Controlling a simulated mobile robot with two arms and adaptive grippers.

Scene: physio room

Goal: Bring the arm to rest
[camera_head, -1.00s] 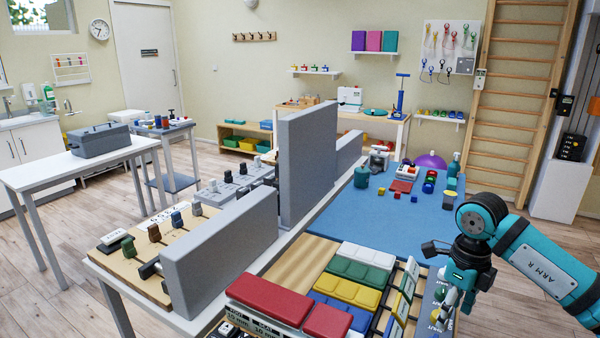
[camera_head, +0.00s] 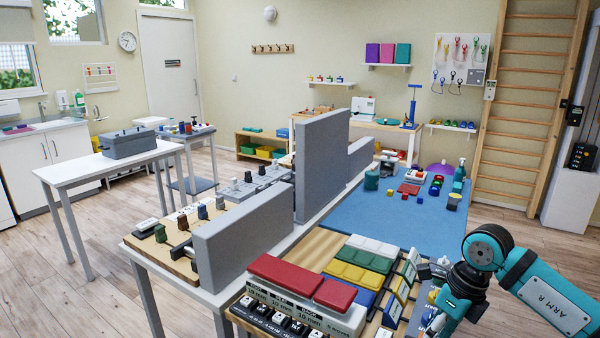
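My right arm, teal and black and marked "ARM R" (camera_head: 550,305), comes in from the right edge. Its dark wrist hangs over the front right of the table, and my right gripper (camera_head: 436,318) points down beside the row of upright panels. The fingers are small and partly lost against the items behind them, so I cannot tell whether they are open or shut. I see nothing clearly held. My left arm and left gripper are not in view.
Close to the gripper are colored pads (camera_head: 357,262), a red-topped box (camera_head: 300,283) and upright panels (camera_head: 402,288). Grey dividers (camera_head: 320,165) stand along the table's left side. The blue mat (camera_head: 405,222) has a clear middle. Open floor (camera_head: 510,245) lies right of the table.

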